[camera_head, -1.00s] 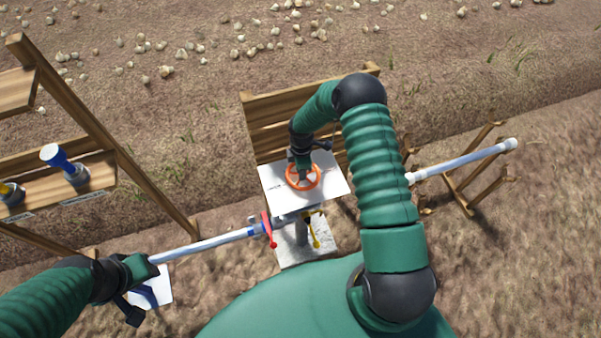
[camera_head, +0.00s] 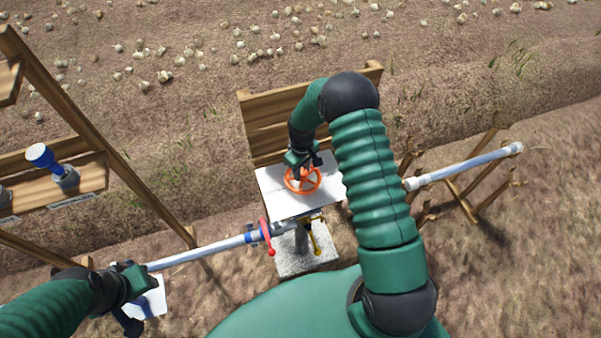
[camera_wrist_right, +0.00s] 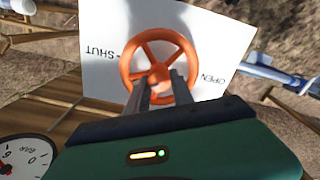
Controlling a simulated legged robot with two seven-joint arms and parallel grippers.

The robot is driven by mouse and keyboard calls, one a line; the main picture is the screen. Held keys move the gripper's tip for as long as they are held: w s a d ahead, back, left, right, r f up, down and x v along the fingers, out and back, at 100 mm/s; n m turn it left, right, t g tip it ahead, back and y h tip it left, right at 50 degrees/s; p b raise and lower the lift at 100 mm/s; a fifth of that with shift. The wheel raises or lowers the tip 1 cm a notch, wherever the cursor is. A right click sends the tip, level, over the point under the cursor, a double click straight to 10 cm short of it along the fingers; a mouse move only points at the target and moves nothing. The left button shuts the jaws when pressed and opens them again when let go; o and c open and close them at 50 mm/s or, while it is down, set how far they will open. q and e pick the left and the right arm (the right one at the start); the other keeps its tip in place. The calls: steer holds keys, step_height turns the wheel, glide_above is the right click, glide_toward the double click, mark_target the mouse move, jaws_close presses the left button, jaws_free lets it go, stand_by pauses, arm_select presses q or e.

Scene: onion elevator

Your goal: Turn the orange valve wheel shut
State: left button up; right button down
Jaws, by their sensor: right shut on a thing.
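The orange valve wheel (camera_head: 303,181) stands over a white sign plate (camera_head: 270,206) in the middle of the head view. In the right wrist view the spoked wheel (camera_wrist_right: 187,50) fills the middle, and the plate (camera_wrist_right: 104,66) reads SHUT on the left and OPEN on the right. My right gripper (camera_wrist_right: 160,84) reaches down from above, its two fingers on the wheel's hub and spoke area, shut on the wheel. My left gripper (camera_head: 137,290) is at the lower left, near the end of the pale pipe; whether it is open is unclear.
A pale pipe (camera_head: 205,250) with a red lever (camera_head: 267,236) runs to the valve post, beside a yellow lever (camera_head: 315,238). Another pipe (camera_head: 465,166) lies at the right on wooden trestles. A gauge (camera_wrist_right: 22,158) shows at the wrist view's lower left.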

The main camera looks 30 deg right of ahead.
mark_target(303, 170)
steer(key=m, duration=0.2)
steer(key=m+b, duration=0.1)
steer(key=m, duration=0.1)
steer(key=shift+d+m, duration=0.2)
steer(key=shift+m, duration=0.1)
steer(key=shift+s+m+b, duration=0.15)
steer(key=shift+m+b, duration=0.45)
steer(key=shift+m, duration=1.3)
steer(key=shift+f, duration=0.1)
steer(key=c, duration=1.1)
jaws_free()
step_height(303, 170, up, 17)
steer(key=b, duration=0.2)
